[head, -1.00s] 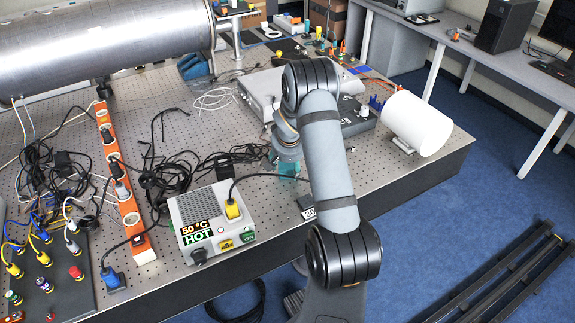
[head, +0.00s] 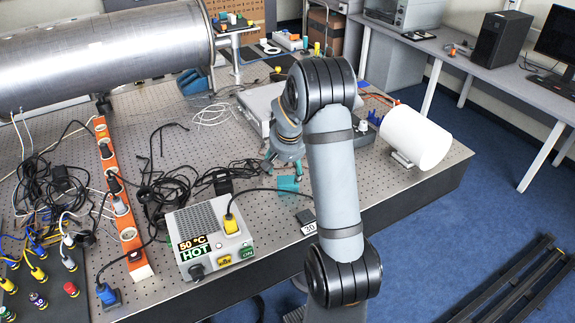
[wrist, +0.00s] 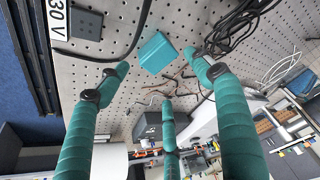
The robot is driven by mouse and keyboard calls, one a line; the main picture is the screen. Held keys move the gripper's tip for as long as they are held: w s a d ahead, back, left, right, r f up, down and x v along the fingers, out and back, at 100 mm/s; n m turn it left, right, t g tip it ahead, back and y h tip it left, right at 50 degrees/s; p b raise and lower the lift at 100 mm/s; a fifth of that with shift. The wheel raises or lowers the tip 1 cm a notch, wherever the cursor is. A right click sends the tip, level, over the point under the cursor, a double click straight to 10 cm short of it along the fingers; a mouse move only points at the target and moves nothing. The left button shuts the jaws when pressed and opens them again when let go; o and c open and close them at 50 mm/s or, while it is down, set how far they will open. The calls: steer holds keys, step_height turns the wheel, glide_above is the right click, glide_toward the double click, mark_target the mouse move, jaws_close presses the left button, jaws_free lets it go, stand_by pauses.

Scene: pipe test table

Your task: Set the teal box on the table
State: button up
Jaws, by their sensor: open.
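In the wrist view the teal box (wrist: 157,52) lies on the perforated surface, beyond and between the spread fingertips. My gripper (head: 284,166) points down just above and behind the box, with its teal fingers apart. In the wrist view all three fingers of my gripper (wrist: 158,72) are spread and hold nothing. A gap shows between the fingertips and the box.
The grey heater unit (head: 208,240) marked 50 °C HOT stands left of the box, its black cable running past it. A small black block (head: 306,219) lies at the right front. Tangled black cables (head: 175,185) lie to the left.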

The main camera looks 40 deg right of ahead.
steer(key=v, duration=0.2)
steer(key=shift+s+r, duration=0.1)
steer(key=shift+r, duration=0.2)
steer(key=shift+f, duration=0.1)
stand_by(1.1)
